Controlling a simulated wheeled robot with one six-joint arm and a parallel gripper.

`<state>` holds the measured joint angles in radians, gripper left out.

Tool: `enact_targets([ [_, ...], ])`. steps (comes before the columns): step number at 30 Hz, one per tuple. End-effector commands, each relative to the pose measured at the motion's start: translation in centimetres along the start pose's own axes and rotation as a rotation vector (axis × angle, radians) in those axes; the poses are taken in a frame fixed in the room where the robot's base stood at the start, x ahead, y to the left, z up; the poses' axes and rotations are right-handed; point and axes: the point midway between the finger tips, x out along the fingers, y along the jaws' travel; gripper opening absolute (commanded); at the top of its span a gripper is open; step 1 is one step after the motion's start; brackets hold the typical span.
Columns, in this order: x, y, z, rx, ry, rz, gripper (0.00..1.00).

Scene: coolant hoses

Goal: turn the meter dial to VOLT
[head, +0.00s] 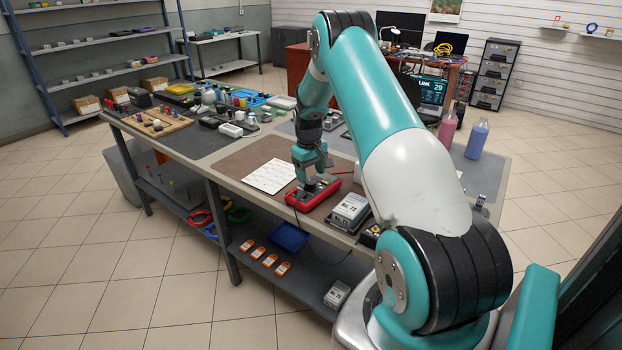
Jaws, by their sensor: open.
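A red meter (325,190) lies flat on the brown mat of the long workbench, right of a white sheet. My gripper (308,182) points down directly over the meter, with its fingertips at or just above the meter's face. The gripper is open. The dial and its markings are hidden by the gripper or too small to make out, so I cannot tell its setting or whether the fingers touch it.
A white printed sheet (269,176) lies left of the meter. A grey box with a label (350,211) stands close on its right. Small parts crowd the bench's left half. Pink (447,128) and blue (477,138) bottles stand at the right. A laptop (431,93) is behind.

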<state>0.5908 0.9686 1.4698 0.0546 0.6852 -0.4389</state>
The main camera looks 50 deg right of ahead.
Motion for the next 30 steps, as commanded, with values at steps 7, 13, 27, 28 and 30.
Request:
enact_targets([
  [7, 3.0, 0.0, 0.0, 0.0, 0.0, 0.0, 0.64],
  [13, 3.5, 0.0, 0.0, 0.0, 0.002, 0.0, 0.64],
  [27, 3.4, 0.0, 0.0, 0.0, 0.001, 0.0, 0.14],
  [28, 3.4, 0.0, 0.0, 0.001, 0.001, 0.0, 0.14],
  [30, 3.4, 0.0, 0.0, 0.006, 0.001, 0.0, 0.14],
])
